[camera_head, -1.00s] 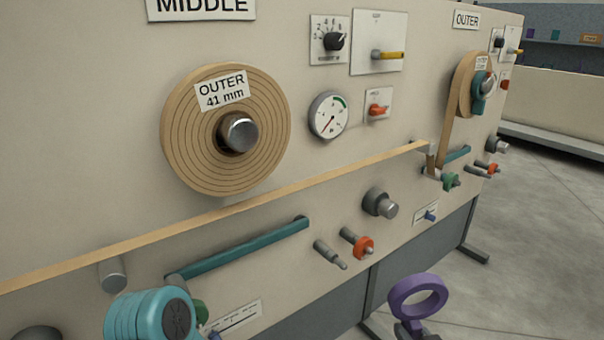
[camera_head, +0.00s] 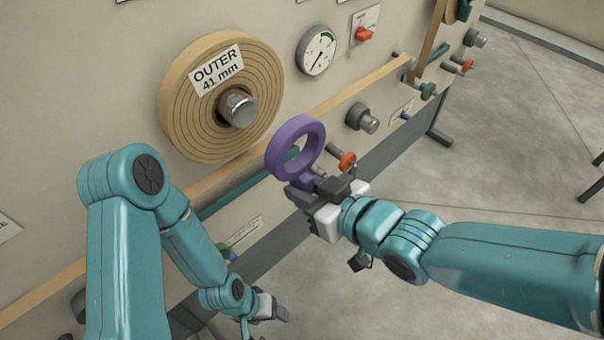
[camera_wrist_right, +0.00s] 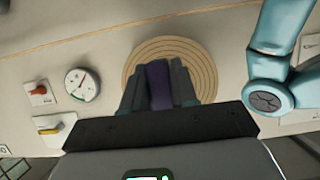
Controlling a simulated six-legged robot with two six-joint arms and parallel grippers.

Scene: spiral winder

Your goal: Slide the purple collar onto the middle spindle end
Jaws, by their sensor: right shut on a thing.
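The purple collar (camera_head: 272,160), a ring with a short stem, is upright in the head view, right of and below the middle spindle end (camera_head: 240,110). My right gripper (camera_head: 306,190) is shut on its stem. The collar is apart from the spindle in the picture; its exact depth gap is unclear. The spindle end is a bare grey metal stub in the centre of a tan wound disc (camera_head: 180,105) labelled OUTER 41 mm. In the right wrist view the collar (camera_wrist_right: 160,86) shows edge-on between the fingers, before the disc (camera_wrist_right: 203,60). My left gripper (camera_head: 268,308) hangs low; its jaws are unclear.
A tan strip (camera_head: 350,92) runs diagonally across the panel below the disc. A gauge (camera_head: 316,50), a grey knob (camera_head: 362,118) and an orange-collared peg (camera_head: 346,161) stand right of the disc. A teal bar (camera_head: 232,194) lies below. Open floor is at right.

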